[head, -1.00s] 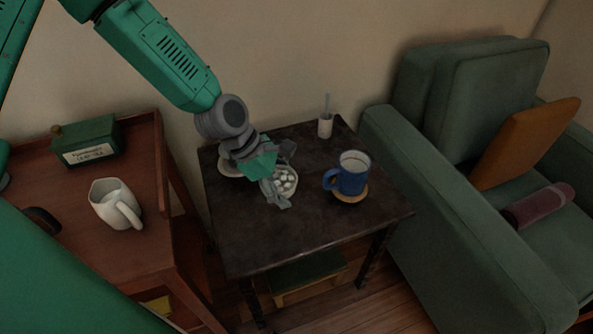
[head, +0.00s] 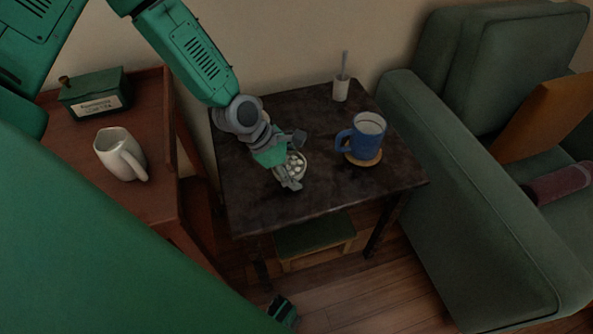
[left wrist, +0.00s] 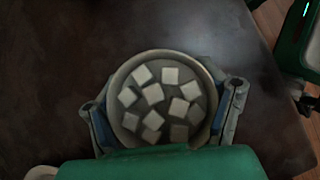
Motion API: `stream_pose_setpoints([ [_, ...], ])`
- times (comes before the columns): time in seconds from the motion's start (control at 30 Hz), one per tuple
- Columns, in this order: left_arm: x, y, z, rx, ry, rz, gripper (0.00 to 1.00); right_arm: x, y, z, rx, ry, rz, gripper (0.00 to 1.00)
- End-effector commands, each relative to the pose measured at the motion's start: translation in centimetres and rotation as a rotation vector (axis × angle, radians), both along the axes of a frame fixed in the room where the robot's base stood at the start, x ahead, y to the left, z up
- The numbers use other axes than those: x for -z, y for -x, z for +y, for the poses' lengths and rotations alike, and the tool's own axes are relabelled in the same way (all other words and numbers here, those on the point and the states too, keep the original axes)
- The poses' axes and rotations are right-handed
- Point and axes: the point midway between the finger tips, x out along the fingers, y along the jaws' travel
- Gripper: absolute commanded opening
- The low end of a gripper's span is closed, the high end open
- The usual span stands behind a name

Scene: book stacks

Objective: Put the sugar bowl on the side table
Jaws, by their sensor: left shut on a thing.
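The sugar bowl (head: 295,165) is a small pale round bowl with several white sugar cubes in it. It also shows from above in the left wrist view (left wrist: 163,103). My left gripper (head: 299,162) is shut on it, with one finger on each side. The bowl is over the left-middle part of the dark side table (head: 320,195). I cannot tell whether its base touches the top. A blue mug (head: 366,138) stands on a round wooden coaster (head: 364,160) to its right. My right gripper cannot be made out.
A white cup holding a thin stick (head: 341,89) stands at the table's back. A reddish cabinet (head: 85,135) at left bears a white jug (head: 120,155) and a green box (head: 96,94). A green armchair (head: 460,200) stands right. The table's front is clear.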

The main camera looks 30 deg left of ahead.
Motion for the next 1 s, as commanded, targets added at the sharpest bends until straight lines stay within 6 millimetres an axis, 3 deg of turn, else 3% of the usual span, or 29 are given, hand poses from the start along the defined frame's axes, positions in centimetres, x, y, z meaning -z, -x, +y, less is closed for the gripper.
stream_pose_setpoints([
  [0.17,0.1,0.0,0.1,0.0,0.002,0.0,0.3,0.0,0.0,0.0,-0.001,-0.001,-0.001,1.0],
  [0.2,0.0,0.0,0.1,0.0,0.002,0.001,0.81,-0.1,0.0,0.1,-0.001,-0.001,-0.001,1.0],
  [0.23,0.0,0.0,0.1,-0.001,0.0,0.0,0.92,-0.1,0.0,0.1,-0.001,-0.001,-0.001,1.0],
  [0.27,0.0,0.0,0.0,0.0,0.0,0.0,0.96,-0.1,0.0,0.1,-0.001,-0.001,-0.001,1.0],
  [0.63,-0.8,0.1,0.2,-0.001,-0.003,0.0,0.96,-0.4,0.0,0.0,-0.001,0.0,-0.001,1.0],
  [1.0,-7.2,1.9,3.7,-0.002,0.001,-0.003,0.96,-3.1,0.0,0.0,-0.001,-0.001,-0.001,1.0],
])
